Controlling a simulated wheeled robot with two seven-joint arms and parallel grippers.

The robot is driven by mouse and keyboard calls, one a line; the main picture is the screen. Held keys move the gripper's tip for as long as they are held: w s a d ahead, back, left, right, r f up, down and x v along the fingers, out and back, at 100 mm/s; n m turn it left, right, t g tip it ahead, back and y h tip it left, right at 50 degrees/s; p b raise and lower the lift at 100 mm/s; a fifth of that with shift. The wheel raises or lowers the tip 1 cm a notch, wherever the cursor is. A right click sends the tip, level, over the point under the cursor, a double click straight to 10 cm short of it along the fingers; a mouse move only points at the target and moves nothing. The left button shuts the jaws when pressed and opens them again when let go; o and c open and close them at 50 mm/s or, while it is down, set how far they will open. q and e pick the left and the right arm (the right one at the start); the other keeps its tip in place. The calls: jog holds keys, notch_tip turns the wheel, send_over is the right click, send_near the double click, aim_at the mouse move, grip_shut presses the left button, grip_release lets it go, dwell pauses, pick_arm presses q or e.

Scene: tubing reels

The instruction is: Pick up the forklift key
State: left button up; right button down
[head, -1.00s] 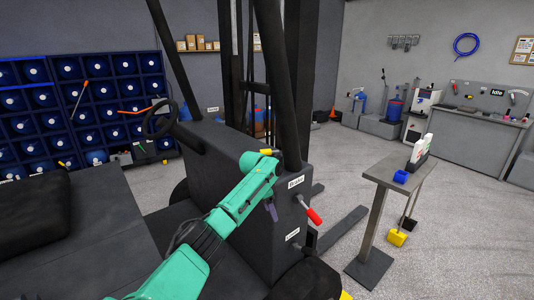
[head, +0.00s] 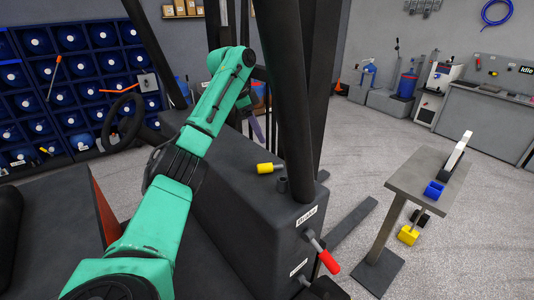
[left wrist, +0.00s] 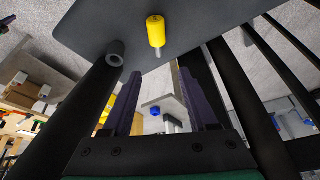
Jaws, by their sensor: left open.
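The forklift key, a yellow cylinder (head: 265,168) with a short grey metal end, lies on the dark top of the forklift body (head: 230,188). In the left wrist view the key (left wrist: 155,31) shows at the top centre, its metal end toward my fingers. My left gripper has dark purple fingers; it shows in the left wrist view (left wrist: 160,74), open and empty, with the key beyond the fingertips and apart from them. In the head view its fingers (head: 255,128) are partly hidden behind the forklift top, on the far side of the key. My right gripper is not in view.
A small dark hollow cylinder (head: 282,185) stands beside the key. A thick black post (head: 300,90) rises just right of it. The steering wheel (head: 122,120) is at left, and a red-handled brake lever (head: 328,261) is on the front face. A side table (head: 415,180) stands right.

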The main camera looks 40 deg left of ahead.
aim_at(275, 166)
pick_arm(q)
jog(key=x, duration=0.1)
jog(key=p+x, duration=0.1)
jog(key=x, duration=0.1)
jog(key=d+p+x, duration=0.1)
jog(key=x, duration=0.1)
jog(key=shift+s, duration=0.25)
jog(key=p+x, duration=0.1)
jog(key=x, duration=0.1)
jog(key=shift+w+d+f, duration=0.1)
jog(key=shift+d+f, duration=0.1)
jog(key=shift+f, duration=0.15)
jog(key=f, duration=0.1)
jog(key=w+f+p, duration=0.1)
jog(key=f+p, duration=0.1)
jog(key=shift+w+a, duration=0.2)
jog(key=shift+a, duration=0.05)
jog(key=p+x, duration=0.1)
jog(key=x, duration=0.1)
jog(key=shift+f, duration=0.4)
jog(key=shift+d, duration=0.15)
jog(key=c, duration=0.8)
grip_shut()
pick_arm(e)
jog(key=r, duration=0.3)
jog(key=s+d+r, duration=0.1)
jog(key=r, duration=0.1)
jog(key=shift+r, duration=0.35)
